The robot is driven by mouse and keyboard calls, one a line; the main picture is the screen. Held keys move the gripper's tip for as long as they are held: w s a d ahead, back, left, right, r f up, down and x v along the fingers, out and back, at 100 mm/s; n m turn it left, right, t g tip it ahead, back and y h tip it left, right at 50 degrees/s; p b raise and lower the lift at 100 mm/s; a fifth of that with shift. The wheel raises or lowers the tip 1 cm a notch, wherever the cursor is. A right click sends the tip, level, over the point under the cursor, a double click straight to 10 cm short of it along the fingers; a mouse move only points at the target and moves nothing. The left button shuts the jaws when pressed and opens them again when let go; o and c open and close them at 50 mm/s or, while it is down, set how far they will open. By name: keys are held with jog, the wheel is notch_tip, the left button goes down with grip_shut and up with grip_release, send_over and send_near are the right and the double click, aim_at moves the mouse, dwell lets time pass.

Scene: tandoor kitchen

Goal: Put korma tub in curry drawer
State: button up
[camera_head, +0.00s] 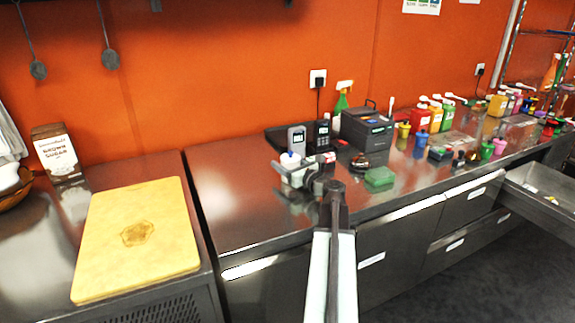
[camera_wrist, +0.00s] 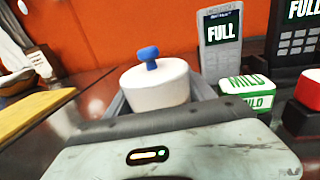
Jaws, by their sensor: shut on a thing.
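My gripper (camera_head: 302,178) is over the steel counter, shut on a white tub (camera_head: 290,160) with a blue knob on its lid. The tub also shows in the wrist view (camera_wrist: 156,84), upright between my grey fingers; its lower part is hidden by my gripper. No name is readable on it, so I cannot confirm it is the korma tub. An open drawer (camera_head: 532,200) sticks out at the far right, with a few small things inside. Closed drawers (camera_head: 372,261) with white labels, unreadable here, lie below the counter.
A green box (camera_head: 379,177), a dark printer (camera_head: 366,130) and two handheld devices (camera_head: 297,139) stand near my gripper. A green-white block marked MILD (camera_wrist: 246,95) is close by. Several coloured tubs and bottles line the right counter. A cutting board (camera_head: 140,240) lies left.

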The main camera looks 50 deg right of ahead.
jog(key=o, duration=1.4)
jog(key=shift+r, duration=0.15)
jog(key=s, duration=0.4)
jog(key=s+a, duration=0.1)
jog(key=s, duration=0.7)
jog(key=shift+a, duration=0.4)
